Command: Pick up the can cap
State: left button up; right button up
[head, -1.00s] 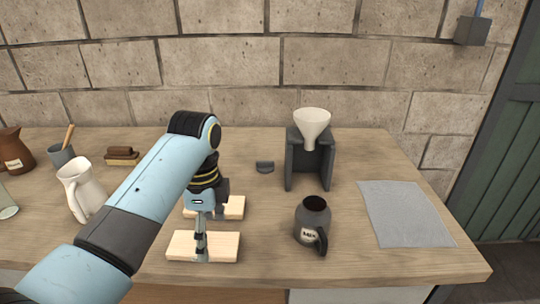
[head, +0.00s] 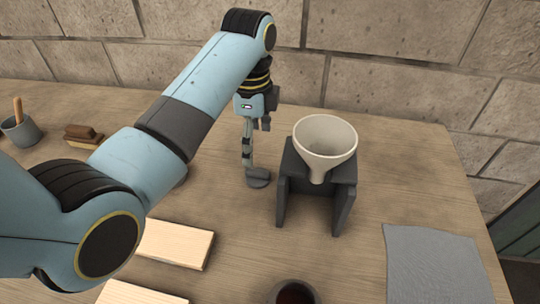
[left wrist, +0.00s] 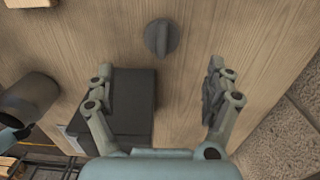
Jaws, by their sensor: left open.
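The can cap is a small dark grey disc with a raised ridge across it. It lies on the wooden table left of the funnel stand in the head view (head: 261,182), partly behind my gripper, and at the top middle of the left wrist view (left wrist: 161,38). My left gripper (head: 252,160) points down close to the cap. In the left wrist view my left gripper (left wrist: 160,68) is open and empty. The cap shows beyond its fingertips, roughly centred between them and apart from both. My right gripper is not in view.
A dark stand (head: 344,198) holding a white funnel (head: 325,142) is close right of my gripper. Pale wooden blocks (head: 174,244) lie nearer the front. A dark pot (head: 296,292) is at the front edge of view. A grey cloth (head: 435,265) lies right. The stone wall is behind.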

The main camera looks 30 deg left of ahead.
pick_arm(q)
send_over(257, 171)
notch_tip(257, 171, down, 5)
jog(key=shift+s+r, duration=0.1)
jog(key=shift+r, duration=0.05)
jog(key=f, duration=0.5)
jog(key=shift+w+f, duration=0.1)
jog(key=shift+w, duration=0.1)
jog(key=shift+f, duration=0.35)
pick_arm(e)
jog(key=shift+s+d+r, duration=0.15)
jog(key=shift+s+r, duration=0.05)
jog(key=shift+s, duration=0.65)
pick_arm(q)
jog(key=shift+c, duration=0.3)
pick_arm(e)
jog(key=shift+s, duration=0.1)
pick_arm(q)
jog(key=shift+c, duration=1.1)
jog(key=c, duration=0.7)
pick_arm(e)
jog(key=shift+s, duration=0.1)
